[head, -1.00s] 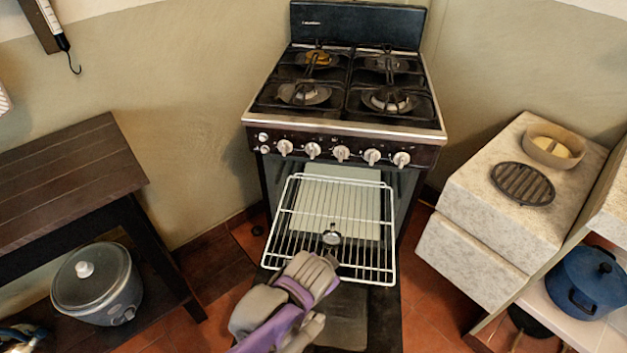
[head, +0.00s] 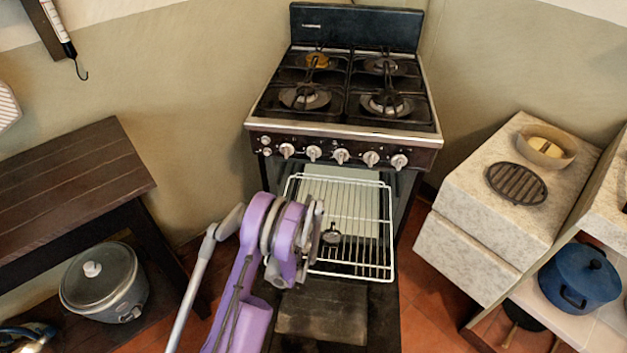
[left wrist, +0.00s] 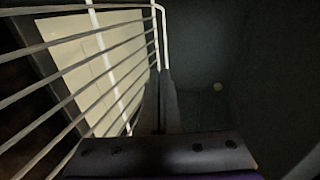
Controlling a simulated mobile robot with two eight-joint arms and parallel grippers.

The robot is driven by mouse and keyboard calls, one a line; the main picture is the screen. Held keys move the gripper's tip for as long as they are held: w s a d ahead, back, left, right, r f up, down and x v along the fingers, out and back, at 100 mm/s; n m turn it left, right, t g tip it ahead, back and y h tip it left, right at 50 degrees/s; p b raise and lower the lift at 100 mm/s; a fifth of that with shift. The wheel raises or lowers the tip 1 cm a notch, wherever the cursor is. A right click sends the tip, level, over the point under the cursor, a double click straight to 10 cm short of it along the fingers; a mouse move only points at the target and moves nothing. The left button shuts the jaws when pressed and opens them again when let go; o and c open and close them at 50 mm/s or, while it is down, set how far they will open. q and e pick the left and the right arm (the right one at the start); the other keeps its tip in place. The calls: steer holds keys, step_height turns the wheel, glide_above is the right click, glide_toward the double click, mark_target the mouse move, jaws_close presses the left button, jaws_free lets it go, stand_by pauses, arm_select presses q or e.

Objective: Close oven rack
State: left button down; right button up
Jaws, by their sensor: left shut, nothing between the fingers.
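The oven rack (head: 355,222) is a white wire grid. It sticks out from the oven opening, over the lowered dark oven door (head: 322,318). In the left wrist view the rack wires (left wrist: 100,65) run along the left, close to the gripper. My right gripper is not in view.
The stove (head: 345,100) with knobs stands above the opening. A dark wooden table (head: 75,185) with a grey cooker (head: 103,285) below is at the left. A stone-like counter (head: 480,225) and a blue pot (head: 580,278) are at the right.

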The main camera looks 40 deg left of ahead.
arm_select(q)
steer(key=b, duration=0.1)
glide_toward(315, 176)
steer(key=x, duration=0.5)
steer(key=shift+w+f, duration=0.1)
steer(key=shift+f, duration=0.15)
steer(key=shift+w+a, duration=0.35)
steer(key=shift+w, duration=0.15)
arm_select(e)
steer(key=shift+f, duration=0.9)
arm_select(q)
steer(key=shift+b, duration=0.3)
